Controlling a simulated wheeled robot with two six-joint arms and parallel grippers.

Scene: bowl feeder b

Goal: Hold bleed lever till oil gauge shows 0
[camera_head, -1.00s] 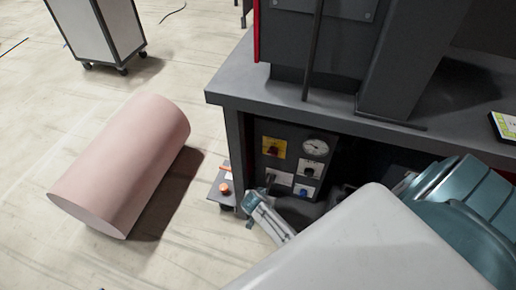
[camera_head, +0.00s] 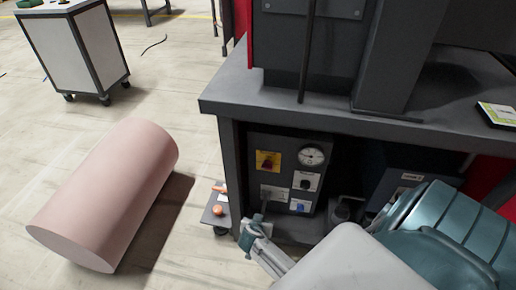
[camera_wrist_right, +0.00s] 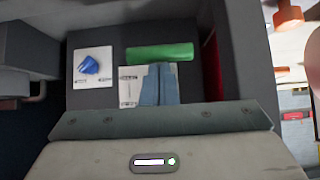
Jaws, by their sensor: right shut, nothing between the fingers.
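The dark control panel (camera_head: 284,170) under the bench carries a round white oil gauge (camera_head: 311,156); its reading is too small to make out. In the right wrist view a green bar-shaped handle (camera_wrist_right: 160,52), apparently the bleed lever, lies across the top of a white label plate. My right gripper (camera_head: 252,232) is low in front of the panel's lower left. Its fingers (camera_wrist_right: 158,82) are shut and empty, pointing at the label plate just below the green handle; I cannot tell if they touch it. My left gripper is not in view.
The panel also has a red knob on a yellow plate (camera_head: 267,161) and a black knob (camera_head: 305,184). The bench top (camera_head: 300,115) overhangs the panel. A pink cylinder (camera_head: 110,190) lies on the floor at left.

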